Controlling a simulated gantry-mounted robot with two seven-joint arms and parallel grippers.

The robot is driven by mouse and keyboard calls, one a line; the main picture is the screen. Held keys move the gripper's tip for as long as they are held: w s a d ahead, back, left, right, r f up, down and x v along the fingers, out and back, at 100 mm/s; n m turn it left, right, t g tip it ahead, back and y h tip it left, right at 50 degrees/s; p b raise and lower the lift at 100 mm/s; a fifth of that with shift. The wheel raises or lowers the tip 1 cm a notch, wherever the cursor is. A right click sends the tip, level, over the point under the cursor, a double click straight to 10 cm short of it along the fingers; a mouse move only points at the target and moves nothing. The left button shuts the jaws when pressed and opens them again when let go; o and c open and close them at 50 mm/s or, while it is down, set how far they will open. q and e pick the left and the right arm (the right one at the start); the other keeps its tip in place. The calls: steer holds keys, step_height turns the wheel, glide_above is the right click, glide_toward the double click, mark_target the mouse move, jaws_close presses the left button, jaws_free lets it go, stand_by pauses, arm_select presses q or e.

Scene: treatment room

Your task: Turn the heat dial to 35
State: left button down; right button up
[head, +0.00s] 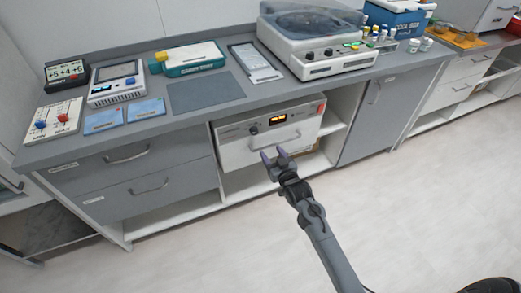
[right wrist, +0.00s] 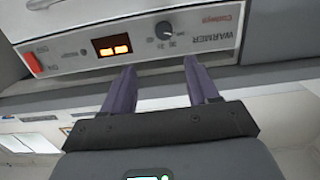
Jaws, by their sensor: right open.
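The warmer (head: 235,151) is a white box on the shelf under the counter, with a front handle and a lit orange display (head: 278,119). Its dark round heat dial (head: 253,130) is left of the display. In the right wrist view the panel appears upside down, with the dial (right wrist: 165,30) beside the display (right wrist: 112,46); the digits are too small to read. My right gripper (head: 273,155) is open and empty in front of the warmer. Its fingers (right wrist: 160,66) point at the panel, apart from the dial. My left gripper is not in view.
A red switch (right wrist: 33,63) sits at the panel's other end. The grey countertop (head: 215,121) overhangs the warmer and carries several devices, including a centrifuge-like machine (head: 315,45). Drawers (head: 140,178) are at left, a cabinet door (head: 385,110) at right. The floor in front is clear.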

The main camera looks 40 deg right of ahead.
mark_target(255, 132)
steer(key=shift+t, duration=0.4)
steer(key=b+x, duration=0.2)
steer(key=x, duration=0.1)
steer(key=f+b+x, duration=0.1)
steer(key=b+x, duration=0.2)
steer(key=x, duration=0.1)
steer(key=b+x, duration=0.3)
steer(key=x, duration=0.1)
steer(key=shift+w+a+f, duration=0.2)
steer(key=shift+a, duration=0.15)
arm_select(q)
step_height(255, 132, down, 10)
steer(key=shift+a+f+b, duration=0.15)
steer(key=shift+b, duration=0.15)
arm_select(e)
steer(key=shift+x, duration=0.95)
